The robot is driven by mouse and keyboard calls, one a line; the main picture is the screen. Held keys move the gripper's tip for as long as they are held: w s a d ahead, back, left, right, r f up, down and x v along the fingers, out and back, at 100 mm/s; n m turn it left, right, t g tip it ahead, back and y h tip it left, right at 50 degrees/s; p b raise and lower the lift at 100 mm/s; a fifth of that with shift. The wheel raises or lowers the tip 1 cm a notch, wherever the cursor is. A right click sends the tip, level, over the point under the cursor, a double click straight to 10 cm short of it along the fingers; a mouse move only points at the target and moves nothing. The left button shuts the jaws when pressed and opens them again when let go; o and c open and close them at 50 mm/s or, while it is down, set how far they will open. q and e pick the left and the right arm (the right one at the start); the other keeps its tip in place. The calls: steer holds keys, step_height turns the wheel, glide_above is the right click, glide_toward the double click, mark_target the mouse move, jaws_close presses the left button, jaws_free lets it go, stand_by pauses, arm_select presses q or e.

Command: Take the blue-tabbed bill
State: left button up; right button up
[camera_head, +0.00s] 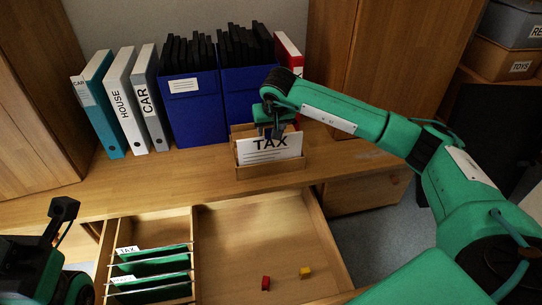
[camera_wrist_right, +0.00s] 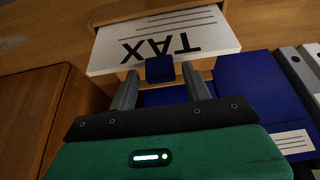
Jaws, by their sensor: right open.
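The bill is a white sheet marked TAX (camera_head: 270,150), standing in a small wooden holder (camera_head: 272,172) on the desk. In the right wrist view the bill (camera_wrist_right: 205,28) shows upside down, with a blue tab (camera_wrist_right: 160,68) at its edge. My right gripper (camera_head: 272,131) is above the holder, at the bill's top edge. In the right wrist view its open fingers (camera_wrist_right: 160,82) are on either side of the blue tab, with gaps. My left gripper (camera_head: 60,215) is partly in view at the lower left; its fingers are unclear.
Several binders (camera_head: 120,100) and blue file boxes (camera_head: 193,105) stand behind the holder. An open drawer (camera_head: 255,225) in front has green folders (camera_head: 155,265) at left, a red block (camera_head: 266,283) and a yellow block (camera_head: 305,272). The desktop left of the holder is clear.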

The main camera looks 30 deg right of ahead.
steer(key=c, duration=1)
steer(key=shift+r, duration=0.2)
steer(key=shift+r+p, duration=1.3)
steer(key=shift+r, duration=0.1)
steer(key=shift+r+p, duration=2.9)
steer(key=shift+r, duration=1)
